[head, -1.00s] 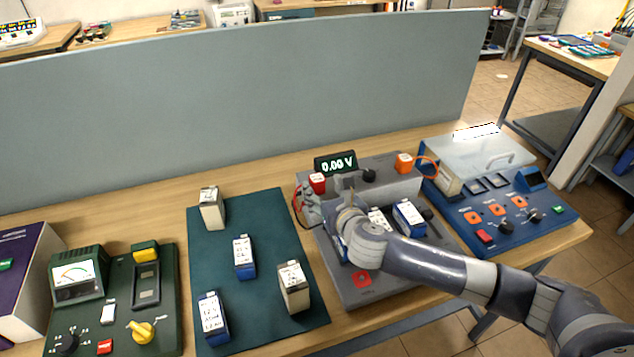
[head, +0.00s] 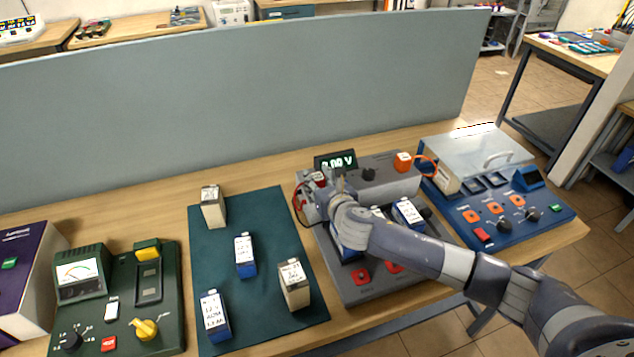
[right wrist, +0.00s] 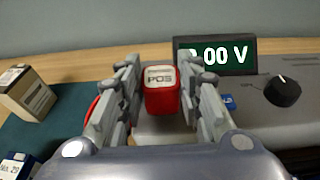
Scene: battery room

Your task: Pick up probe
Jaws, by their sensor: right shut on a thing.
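The red probe (right wrist: 161,92), with a white top marked POS, stands between the fingers of my right gripper (right wrist: 158,95) in the right wrist view. The gripper is shut on it. In the head view my right gripper (head: 322,190) is at the back left of the grey voltage tester (head: 345,289), and the probe is mostly hidden by it there. A red cable (head: 297,203) loops at the tester's left side. The display (head: 335,161) behind the gripper shows a volt reading, partly covered in the wrist view. My left gripper is not in view.
Several batteries stand on the dark green mat (head: 265,215) left of the tester, and others sit on the tester. A blue device (head: 500,238) stands right; a green meter (head: 110,338) stands left.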

